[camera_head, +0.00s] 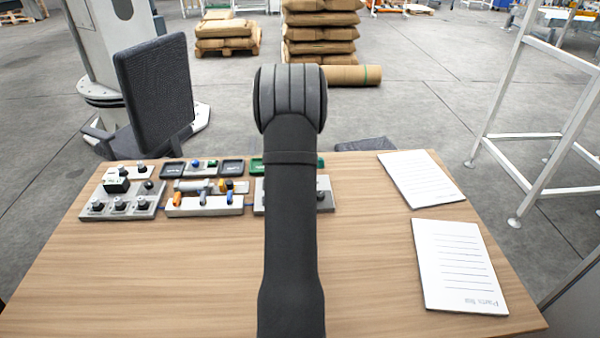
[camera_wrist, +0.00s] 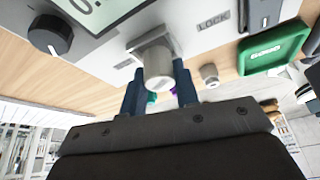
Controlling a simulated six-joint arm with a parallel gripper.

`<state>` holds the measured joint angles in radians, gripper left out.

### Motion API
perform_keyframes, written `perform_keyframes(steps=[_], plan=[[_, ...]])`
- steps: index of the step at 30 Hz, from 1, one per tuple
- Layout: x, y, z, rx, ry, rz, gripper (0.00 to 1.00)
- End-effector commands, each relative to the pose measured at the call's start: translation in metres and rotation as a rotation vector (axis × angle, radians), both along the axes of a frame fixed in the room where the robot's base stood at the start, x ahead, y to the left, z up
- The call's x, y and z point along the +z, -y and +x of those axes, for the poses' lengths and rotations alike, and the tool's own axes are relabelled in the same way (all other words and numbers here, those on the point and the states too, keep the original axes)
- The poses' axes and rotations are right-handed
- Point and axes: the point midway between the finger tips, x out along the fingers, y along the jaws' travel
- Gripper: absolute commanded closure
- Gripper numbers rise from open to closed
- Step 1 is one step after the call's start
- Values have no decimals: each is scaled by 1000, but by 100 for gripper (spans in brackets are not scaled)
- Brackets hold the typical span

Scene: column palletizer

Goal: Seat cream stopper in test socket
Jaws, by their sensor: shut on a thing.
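In the wrist view my gripper (camera_wrist: 159,76) has two dark blue fingers, shut on a pale, off-white cylinder (camera_wrist: 158,61), which looks like the cream stopper. The cylinder lines up with a square, light metal block (camera_wrist: 147,44) on the face of a grey panel. This block may be the test socket. I cannot tell whether the cylinder is inside it, touching it or just in front of it. In the head view my own arm hides the gripper, the stopper and the middle of the right-hand panel (camera_head: 326,198).
In the wrist view the panel has a black knob (camera_wrist: 48,36), a display (camera_wrist: 92,10) and a LOCK label (camera_wrist: 212,20). A green tray (camera_wrist: 272,50) and a small pale knob-like part (camera_wrist: 209,74) are nearby. In the head view, fixtures (camera_head: 123,208) crowd the left, and paper sheets (camera_head: 458,266) lie right.

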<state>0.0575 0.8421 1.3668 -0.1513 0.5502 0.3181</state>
Motion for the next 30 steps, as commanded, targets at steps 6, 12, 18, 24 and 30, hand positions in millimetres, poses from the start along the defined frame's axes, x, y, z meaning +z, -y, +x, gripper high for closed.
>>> perform_keyframes(steps=[6,12,18,24,30], plan=[[-3,0,0,0,0,0,93],[-6,0,0,0,0,0,93],[-6,0,0,0,1,0,47],[-6,0,0,0,0,0,56],[-7,0,0,0,0,-1,56]])
